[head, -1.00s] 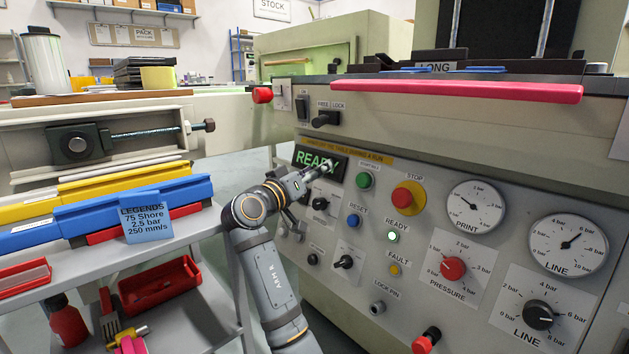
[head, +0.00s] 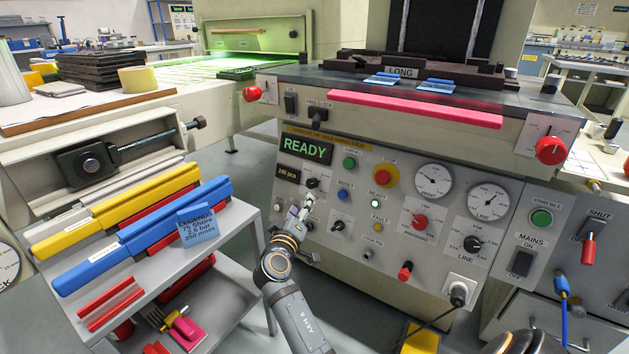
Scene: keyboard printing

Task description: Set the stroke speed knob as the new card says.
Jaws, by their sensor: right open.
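The blue card (head: 198,228) hangs on the front of the grey cart's top shelf and reads LEGENDS, 75 Shore, 2.5 bar, 250 mm/s. On the machine's panel, a black knob (head: 313,184) sits beside the small 240 pcs display (head: 287,173). Another black knob (head: 338,226) is lower on the panel. Their labels are too small to read, so I cannot tell which is the stroke speed knob. My right gripper (head: 305,204) is open and empty in front of the panel, just below the upper knob. It hides part of the panel's left side.
The READY display (head: 306,149) is lit green. Round buttons, the red pressure knob (head: 420,222), the black LINE knob (head: 472,244) and two gauges fill the panel's right. The cart (head: 232,222) with coloured bars stands close left of my arm.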

